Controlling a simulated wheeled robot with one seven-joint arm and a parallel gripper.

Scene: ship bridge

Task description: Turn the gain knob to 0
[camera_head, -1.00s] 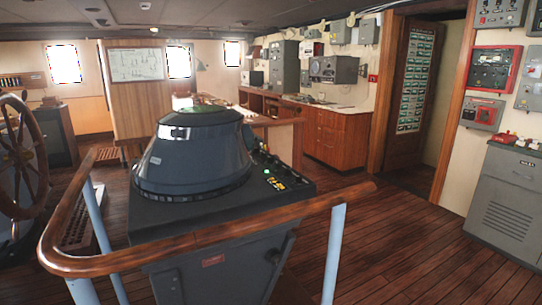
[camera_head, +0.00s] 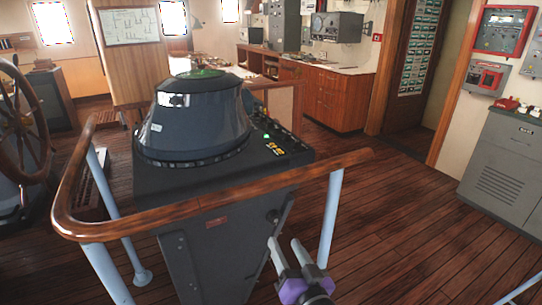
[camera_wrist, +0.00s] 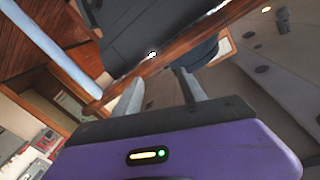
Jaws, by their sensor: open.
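The dark grey radar console (camera_head: 222,200) stands inside the wooden handrail in the head view. Its right-hand panel (camera_head: 272,140) carries several small knobs and lit yellow buttons. I cannot tell which knob is the gain knob. My gripper (camera_head: 284,241) is at the bottom of the head view, in front of the console and below the rail, with its two fingers apart and nothing between them. In the wrist view my gripper (camera_wrist: 158,85) also shows open and empty, with the dark console (camera_wrist: 150,28) beyond it, tilted.
The wooden handrail (camera_head: 190,209) on pale blue posts (camera_head: 330,218) curves around the console's near side, between my gripper and the panel. A ship's wheel (camera_head: 20,125) is at the left. A grey cabinet (camera_head: 505,170) stands at the right. The plank floor (camera_head: 410,210) between is clear.

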